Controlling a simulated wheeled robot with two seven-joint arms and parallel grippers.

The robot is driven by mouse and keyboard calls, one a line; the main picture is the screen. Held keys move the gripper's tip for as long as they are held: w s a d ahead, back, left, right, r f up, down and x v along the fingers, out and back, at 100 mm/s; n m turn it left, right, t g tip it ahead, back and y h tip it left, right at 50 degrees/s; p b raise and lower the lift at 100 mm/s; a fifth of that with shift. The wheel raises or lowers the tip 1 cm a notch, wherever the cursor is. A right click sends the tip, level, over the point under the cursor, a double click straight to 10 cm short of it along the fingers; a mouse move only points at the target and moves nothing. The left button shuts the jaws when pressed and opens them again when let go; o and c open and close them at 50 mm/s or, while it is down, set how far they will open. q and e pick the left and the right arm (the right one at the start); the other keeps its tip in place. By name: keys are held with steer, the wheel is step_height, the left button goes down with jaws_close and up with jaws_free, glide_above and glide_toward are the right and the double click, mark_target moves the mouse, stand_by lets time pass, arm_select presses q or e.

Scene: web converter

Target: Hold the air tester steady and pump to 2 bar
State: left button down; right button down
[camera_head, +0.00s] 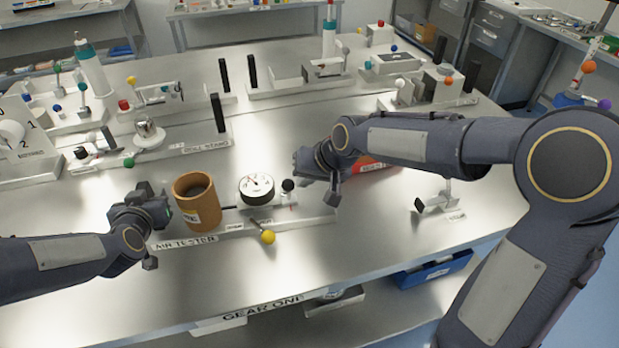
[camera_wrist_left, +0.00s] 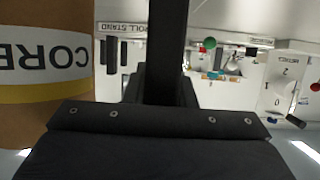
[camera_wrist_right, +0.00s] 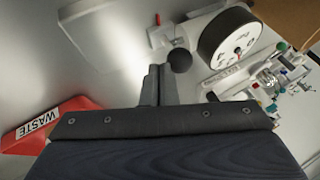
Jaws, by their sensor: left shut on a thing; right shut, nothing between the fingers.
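The air tester's white base (camera_head: 240,228), labelled AIR TESTER, lies along the table's front. It bears a brown core (camera_head: 197,203), a round white gauge (camera_head: 256,188) with a red needle, a black ball knob (camera_head: 288,185) and a yellow ball lever (camera_head: 267,237). I cannot read the gauge value. My left gripper (camera_head: 165,212) is shut at the tester's left end, beside the core (camera_wrist_left: 55,60); the gripped part is hidden. My right gripper (camera_head: 318,185) is shut and empty, just right of the black knob. In the right wrist view its fingertips (camera_wrist_right: 158,80) are close to the knob (camera_wrist_right: 180,60).
A red WASTE bin (camera_wrist_right: 50,125) lies beside my right gripper, partly behind my arm in the head view. A roll stand (camera_head: 195,140) and other fixtures stand behind the tester. The table's front strip is clear. A blue bin (camera_head: 435,272) sits below the table.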

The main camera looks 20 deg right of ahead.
steer(key=shift+f, duration=0.1)
steer(key=shift+w+a, duration=0.1)
steer(key=shift+a, duration=0.55)
steer(key=d, duration=0.1)
steer(key=s+d, duration=0.1)
steer(key=d, duration=0.1)
steer(key=d+r, duration=0.1)
steer(key=shift+s+d, duration=0.15)
steer(key=shift+d, duration=0.15)
steer(key=v, duration=0.9)
steer(key=shift+s+r, duration=0.25)
steer(key=shift+r, duration=0.1)
